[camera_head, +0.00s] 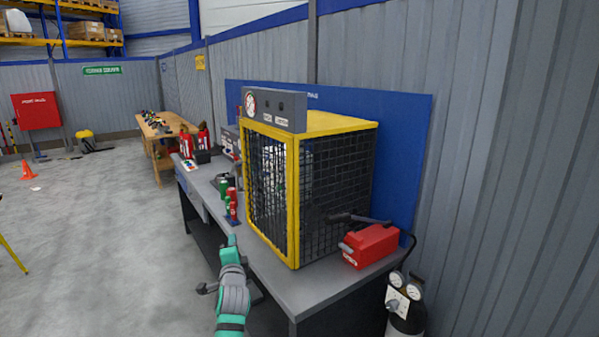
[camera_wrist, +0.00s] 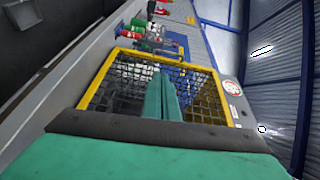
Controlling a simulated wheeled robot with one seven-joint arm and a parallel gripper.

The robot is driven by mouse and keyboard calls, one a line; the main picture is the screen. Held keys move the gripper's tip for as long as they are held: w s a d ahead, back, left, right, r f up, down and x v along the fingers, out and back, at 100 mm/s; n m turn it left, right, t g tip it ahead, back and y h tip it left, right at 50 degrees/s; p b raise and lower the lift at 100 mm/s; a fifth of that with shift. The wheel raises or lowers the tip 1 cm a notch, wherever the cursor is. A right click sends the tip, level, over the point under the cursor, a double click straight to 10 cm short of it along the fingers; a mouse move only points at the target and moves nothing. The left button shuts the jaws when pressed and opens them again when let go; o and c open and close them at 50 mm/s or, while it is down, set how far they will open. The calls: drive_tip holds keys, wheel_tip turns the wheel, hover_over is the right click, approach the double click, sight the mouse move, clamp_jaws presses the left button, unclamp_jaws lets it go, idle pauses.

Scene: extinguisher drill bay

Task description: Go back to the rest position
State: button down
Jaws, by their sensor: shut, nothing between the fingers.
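My gripper is shut and empty. In the wrist view its two teal fingers (camera_wrist: 161,98) lie together in front of the mesh cage. The yellow-framed mesh cage (camera_head: 293,205) stands on the grey bench (camera_head: 310,290). A grey panel with a round gauge (camera_head: 272,108) sits at its top. White and green shapes show dimly behind the mesh.
Small red and green extinguishers (camera_head: 231,203) stand left of the cage.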

drive_tip(key=s+d+f+n+h, duration=0.1)
drive_tip(key=s+d+f+n, duration=0.1)
drive_tip(key=s+d+f, duration=0.55)
drive_tip(key=s+d+f+n+h, duration=0.15)
drive_tip(key=s+d+f, duration=0.3)
drive_tip(key=f, duration=0.55)
drive_tip(key=s+d+f+n, duration=0.2)
drive_tip(key=s+d+f, duration=0.25)
drive_tip(key=s, duration=0.45)
drive_tip(key=s+d+f+n, duration=0.35)
drive_tip(key=s+f, duration=0.25)
drive_tip(key=s, duration=0.2)
drive_tip(key=s+d+f+n+g, duration=0.1)
drive_tip(key=s+d+n, duration=0.1)
drive_tip(key=s, duration=1)
drive_tip(key=s+d+f+n, duration=0.1)
drive_tip(key=s, duration=1)
drive_tip(key=s+r+n, duration=0.1)
drive_tip(key=s+r, duration=0.2)
drive_tip(key=s, duration=0.2)
drive_tip(key=s+a+r+h, duration=0.1)
drive_tip(key=s+r, duration=0.1)
drive_tip(key=s, duration=0.4)
drive_tip(key=s+a+r+n+g, duration=0.1)
drive_tip(key=s+r, duration=0.2)
drive_tip(key=s, duration=0.3)
drive_tip(key=shift+s+r+n, duration=0.25)
drive_tip(key=shift+r+n, duration=0.05)
drive_tip(key=shift+s+d+h, duration=0.1)
drive_tip(key=shift+h, duration=0.15)
